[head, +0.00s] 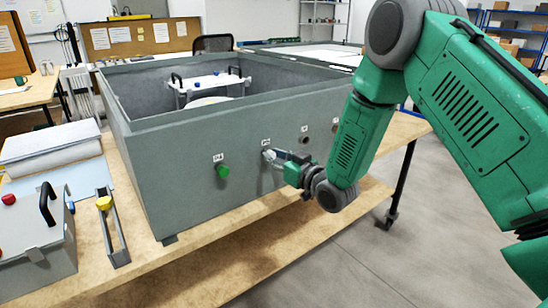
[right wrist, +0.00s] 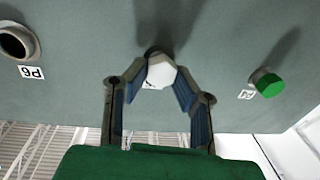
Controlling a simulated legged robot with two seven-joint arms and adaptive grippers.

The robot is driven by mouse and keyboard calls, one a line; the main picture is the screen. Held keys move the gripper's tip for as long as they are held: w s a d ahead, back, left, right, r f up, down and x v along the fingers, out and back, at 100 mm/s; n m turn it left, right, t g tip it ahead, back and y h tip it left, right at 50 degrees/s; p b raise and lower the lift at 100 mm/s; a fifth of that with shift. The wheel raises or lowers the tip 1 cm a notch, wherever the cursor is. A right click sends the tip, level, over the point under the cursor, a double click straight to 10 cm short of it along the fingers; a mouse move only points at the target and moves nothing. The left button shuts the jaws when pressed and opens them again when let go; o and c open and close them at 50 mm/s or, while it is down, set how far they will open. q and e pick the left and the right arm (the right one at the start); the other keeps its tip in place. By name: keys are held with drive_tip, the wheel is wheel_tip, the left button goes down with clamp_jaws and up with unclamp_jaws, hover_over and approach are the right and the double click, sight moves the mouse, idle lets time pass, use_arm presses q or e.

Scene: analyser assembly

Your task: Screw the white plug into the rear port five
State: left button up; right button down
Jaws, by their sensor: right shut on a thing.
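The white plug (right wrist: 160,73) is a pale faceted knob between the blue-padded fingers of my right gripper (right wrist: 158,90). In the head view the white plug (head: 268,154) is at the wall of the grey analyser housing (head: 160,150), under a small label, between the green plug and the open port. A dark rim shows behind it in the right wrist view; how deep it sits cannot be told. My right gripper (head: 278,156) is shut on it, reaching in from the right. Port five itself is mostly hidden behind the plug. My left gripper is not in view.
A green plug (right wrist: 268,83) sits in the neighbouring port on one side; the open port P6 (right wrist: 16,42) is on the other. On the wooden table (head: 250,262), a narrow rack (head: 119,235) with a yellow plug (head: 104,203) and a grey box (head: 35,245) stand left.

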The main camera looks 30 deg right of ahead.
drive_tip(key=shift+a, duration=0.2)
drive_tip(key=m, duration=0.4)
drive_tip(key=shift+d+f, duration=0.1)
drive_tip(key=m+b, duration=0.2)
drive_tip(key=m, duration=0.5)
drive_tip(key=m+h+b, duration=0.1)
drive_tip(key=m+b, duration=0.2)
drive_tip(key=m, duration=0.4)
drive_tip(key=m+t+b, duration=0.1)
drive_tip(key=m+b, duration=0.2)
drive_tip(key=m, duration=0.4)
drive_tip(key=shift+a+f+m+h, duration=0.2)
drive_tip(key=shift+f+m+h, duration=0.1)
drive_tip(key=shift+h, duration=0.1)
drive_tip(key=c, duration=1.4)
unclamp_jaws()
drive_tip(key=shift+c, duration=0.2)
drive_tip(key=shift+w+a+r, duration=0.1)
drive_tip(key=shift+a+r, duration=0.05)
